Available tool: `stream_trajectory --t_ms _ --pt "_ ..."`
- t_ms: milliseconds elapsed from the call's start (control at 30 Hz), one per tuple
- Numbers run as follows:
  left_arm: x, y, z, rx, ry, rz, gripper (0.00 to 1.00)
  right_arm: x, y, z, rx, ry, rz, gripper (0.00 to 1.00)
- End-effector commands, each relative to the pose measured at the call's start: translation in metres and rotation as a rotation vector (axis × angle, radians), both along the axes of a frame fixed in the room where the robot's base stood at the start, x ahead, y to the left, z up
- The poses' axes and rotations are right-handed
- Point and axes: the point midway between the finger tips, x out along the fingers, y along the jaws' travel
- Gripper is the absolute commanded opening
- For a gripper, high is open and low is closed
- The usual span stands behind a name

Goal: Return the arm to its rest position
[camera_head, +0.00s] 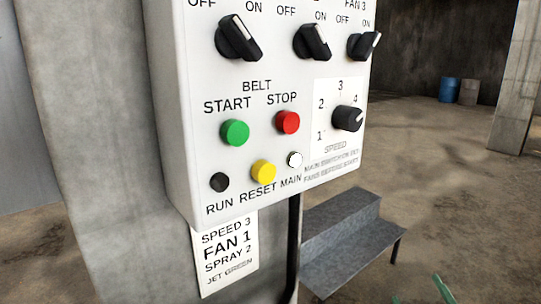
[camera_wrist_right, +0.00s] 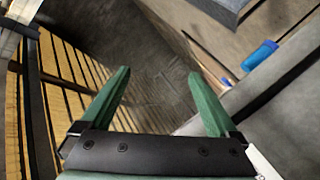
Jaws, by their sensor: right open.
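My right gripper (camera_wrist_right: 158,85) shows in the right wrist view with its two green fingers spread apart and nothing between them. The white control panel (camera_head: 180,120) is mounted on a concrete pillar. It has a green start button (camera_head: 235,132), a red stop button (camera_head: 288,122), a yellow reset button (camera_head: 263,171) and a speed knob (camera_head: 348,118) pointing near 4. My left gripper is not in view.
A grey metal step (camera_head: 350,240) stands right of the pillar (camera_head: 85,150). A paper note (camera_head: 226,255) hangs below the panel. Open floor lies to the right. In the wrist view, yellow slats (camera_wrist_right: 65,85) lie left of the fingers.

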Motion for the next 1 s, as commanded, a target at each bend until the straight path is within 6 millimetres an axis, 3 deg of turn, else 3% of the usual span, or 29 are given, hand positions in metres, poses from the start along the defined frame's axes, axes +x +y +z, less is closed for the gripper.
stream_trajectory --t_ms 33,100,200,400,633,1000 --pt "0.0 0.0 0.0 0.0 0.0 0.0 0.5 -0.018 0.003 -0.036 0.081 0.12 -0.019 0.95" --pt "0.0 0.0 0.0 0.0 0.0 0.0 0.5 -0.046 0.009 -0.08 0.182 0.278 -0.048 0.95" --pt "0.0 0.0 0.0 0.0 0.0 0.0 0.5 -0.086 0.019 -0.126 0.294 0.47 -0.084 0.95" --pt "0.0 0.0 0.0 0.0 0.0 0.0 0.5 -0.156 0.04 -0.179 0.443 0.757 -0.137 0.95" --pt "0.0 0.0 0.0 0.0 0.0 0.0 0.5 -0.232 0.064 -0.211 0.563 1.03 -0.188 0.95" --pt "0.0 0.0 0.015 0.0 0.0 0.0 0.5 -0.196 0.081 -0.243 0.606 0.865 -0.089 0.95"
